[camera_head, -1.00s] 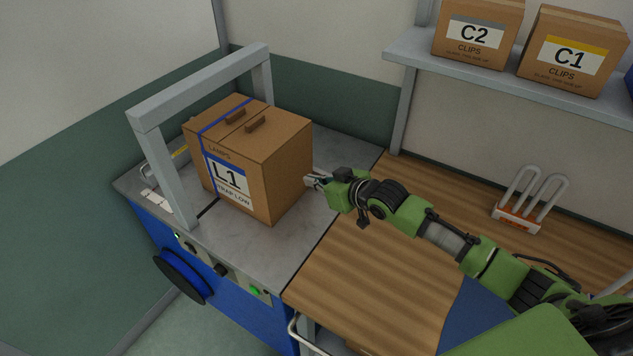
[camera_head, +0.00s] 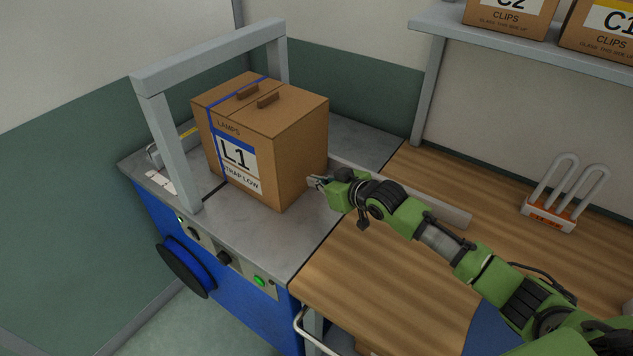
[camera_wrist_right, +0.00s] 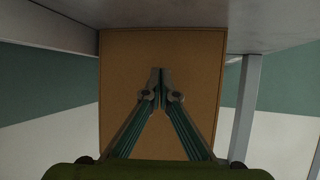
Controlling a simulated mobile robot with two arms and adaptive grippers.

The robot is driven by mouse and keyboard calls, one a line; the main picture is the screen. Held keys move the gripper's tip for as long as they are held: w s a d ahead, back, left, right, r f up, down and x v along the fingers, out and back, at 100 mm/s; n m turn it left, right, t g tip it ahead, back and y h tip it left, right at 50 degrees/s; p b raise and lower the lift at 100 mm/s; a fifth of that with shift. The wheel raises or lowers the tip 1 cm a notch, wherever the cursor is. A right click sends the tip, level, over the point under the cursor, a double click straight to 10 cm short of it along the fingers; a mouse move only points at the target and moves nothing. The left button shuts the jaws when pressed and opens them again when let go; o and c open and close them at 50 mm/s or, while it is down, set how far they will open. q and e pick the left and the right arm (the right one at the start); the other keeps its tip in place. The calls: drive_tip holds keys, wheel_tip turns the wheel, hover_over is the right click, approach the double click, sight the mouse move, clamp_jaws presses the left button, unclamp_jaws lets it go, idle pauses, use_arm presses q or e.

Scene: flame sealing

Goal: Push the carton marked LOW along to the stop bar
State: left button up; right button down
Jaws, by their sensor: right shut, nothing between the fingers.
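The carton marked L1 and STRAP LOW (camera_head: 237,157) stands upright on the grey machine top (camera_head: 255,224), partly inside the grey arch. A blue strap runs over its left part. My right gripper (camera_head: 312,182) is shut and empty at the carton's right side. In the right wrist view the shut fingertips (camera_wrist_right: 160,75) point at the plain brown carton face (camera_wrist_right: 160,50); I cannot tell whether they touch it. A grey bar with a yellow mark (camera_head: 187,134), perhaps the stop bar, lies beyond the arch at left, partly hidden. My left gripper is out of view.
The arch (camera_head: 172,150) spans the carton's left side. A grey rail (camera_head: 440,207) runs behind my right arm. The wooden bench (camera_head: 375,270) is mostly clear, with a wire rack (camera_head: 550,222) at right. Clips cartons (camera_head: 510,18) sit on the shelf above.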

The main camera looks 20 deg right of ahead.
sight(297, 171)
drive_tip(key=shift+w+a+b, duration=0.5)
drive_tip(key=shift+w+a, duration=0.3)
drive_tip(key=shift+w, duration=0.3)
drive_tip(key=shift+w+a+b, duration=0.5)
drive_tip(key=shift+w+a, duration=0.3)
drive_tip(key=shift+w, duration=0.25)
drive_tip(key=shift+w+a+b, duration=0.5)
drive_tip(key=shift+w+a, duration=0.3)
drive_tip(key=shift+w, duration=0.3)
drive_tip(key=shift+w+a+b, duration=0.75)
drive_tip(key=shift+w+a, duration=0.15)
drive_tip(key=shift+w, duration=0.25)
drive_tip(key=shift+w+a+f+b, duration=0.1)
drive_tip(key=shift+w+a+b, duration=0.7)
drive_tip(key=shift+w+b, duration=0.2)
drive_tip(key=shift+w+a+b, duration=0.75)
drive_tip(key=shift+w+b, duration=0.1)
drive_tip(key=shift+w, duration=0.35)
drive_tip(key=s+d+p, duration=0.2)
drive_tip(key=p, duration=0.1)
drive_tip(key=s+d+p, duration=0.1)
drive_tip(key=shift+s+r+p, duration=0.25)
drive_tip(key=shift+s+p, duration=0.05)
drive_tip(key=shift+p, duration=0.1)
drive_tip(key=shift+s+d+p, duration=0.3)
drive_tip(key=shift+s+p, duration=0.15)
drive_tip(key=shift+s+d+f, duration=0.1)
drive_tip(key=shift+s+f, duration=0.05)
drive_tip(key=shift+s, duration=0.05)
